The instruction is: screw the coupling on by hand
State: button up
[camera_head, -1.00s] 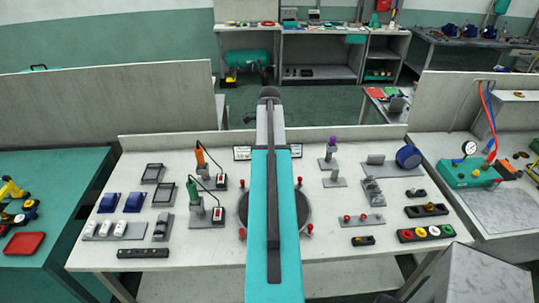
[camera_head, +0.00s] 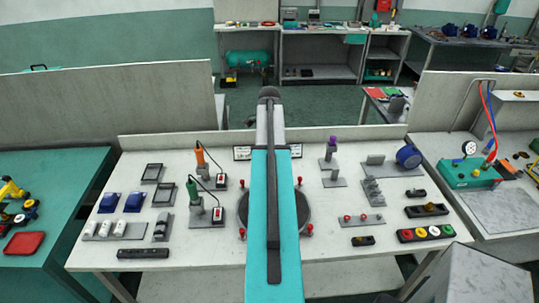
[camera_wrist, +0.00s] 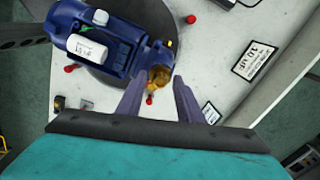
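In the wrist view a blue pump (camera_wrist: 100,45) lies on a dark round turntable (camera_wrist: 92,78). A brass-coloured piece (camera_wrist: 160,75), which looks like the coupling, sits at the pump's right end. My gripper (camera_wrist: 159,82) is open. In the head view my arm hides the pump, the coupling and my gripper. Only the sides of the turntable (camera_head: 304,212) show there.
Red-knobbed posts (camera_wrist: 69,69) stand around the turntable. Two corded screwdrivers (camera_head: 193,192) in stands, blue bins (camera_head: 134,202) and trays are on the left of the white bench (camera_head: 270,268). Small holders and a row of coloured rings (camera_head: 426,233) are on the right.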

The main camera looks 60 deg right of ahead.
jog(key=shift+n, duration=0.5)
jog(key=shift+c, duration=0.4)
grip_shut()
jog(key=shift+m, duration=0.3)
jog(key=shift+m, duration=1.4)
jog(key=shift+m, duration=0.6)
